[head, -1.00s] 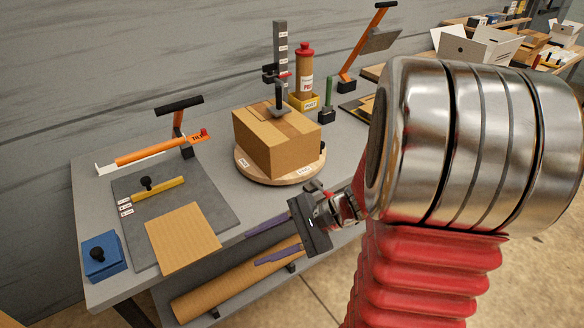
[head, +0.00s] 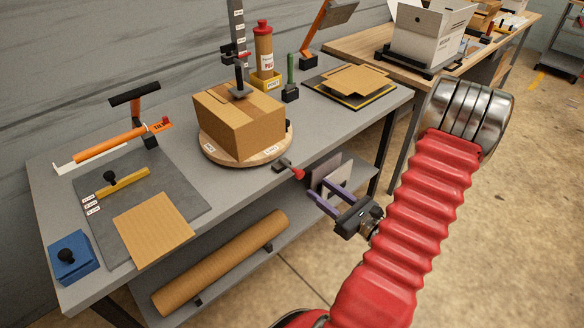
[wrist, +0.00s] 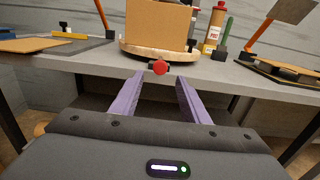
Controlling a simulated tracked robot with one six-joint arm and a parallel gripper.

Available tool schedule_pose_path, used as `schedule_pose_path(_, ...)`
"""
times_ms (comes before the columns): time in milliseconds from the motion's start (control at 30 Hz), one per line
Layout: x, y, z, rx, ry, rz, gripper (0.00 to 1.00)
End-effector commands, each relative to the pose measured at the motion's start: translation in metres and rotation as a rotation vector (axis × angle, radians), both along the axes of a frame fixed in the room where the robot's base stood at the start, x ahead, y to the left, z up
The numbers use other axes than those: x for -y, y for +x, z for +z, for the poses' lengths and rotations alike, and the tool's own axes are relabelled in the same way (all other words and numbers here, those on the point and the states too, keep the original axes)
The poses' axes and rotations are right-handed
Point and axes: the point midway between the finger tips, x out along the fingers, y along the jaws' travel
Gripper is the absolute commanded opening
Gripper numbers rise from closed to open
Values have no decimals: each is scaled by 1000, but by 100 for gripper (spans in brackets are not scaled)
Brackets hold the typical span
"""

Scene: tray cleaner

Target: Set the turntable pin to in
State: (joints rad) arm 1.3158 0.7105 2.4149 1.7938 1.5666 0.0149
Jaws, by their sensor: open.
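The turntable (head: 210,152) is a round wooden disc with white labels on its rim, standing on the grey bench. A cardboard box (head: 238,122) sits on it. The turntable pin (head: 290,169) has a red knob that points out past the bench's front edge, below the disc; its red end also shows in the wrist view (wrist: 160,68). My gripper (head: 328,192) has two purple fingers, open and empty, in front of the bench, to the right of the knob and apart from it. In the wrist view, the knob appears beyond and between the fingertips (wrist: 160,78).
A vertical post (head: 238,40) with a foot rests over the box. A red-capped bottle (head: 263,48) and a green handle (head: 290,74) stand behind. A cardboard roll (head: 220,262) lies on the lower shelf (head: 300,225). The floor in front is clear.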

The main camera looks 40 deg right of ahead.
Motion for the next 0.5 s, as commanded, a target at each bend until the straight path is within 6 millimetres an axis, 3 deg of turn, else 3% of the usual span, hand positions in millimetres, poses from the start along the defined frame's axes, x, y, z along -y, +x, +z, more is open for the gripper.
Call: schedule_pose_path(500, 0, 6, 0, 1, 1, -2, 41)
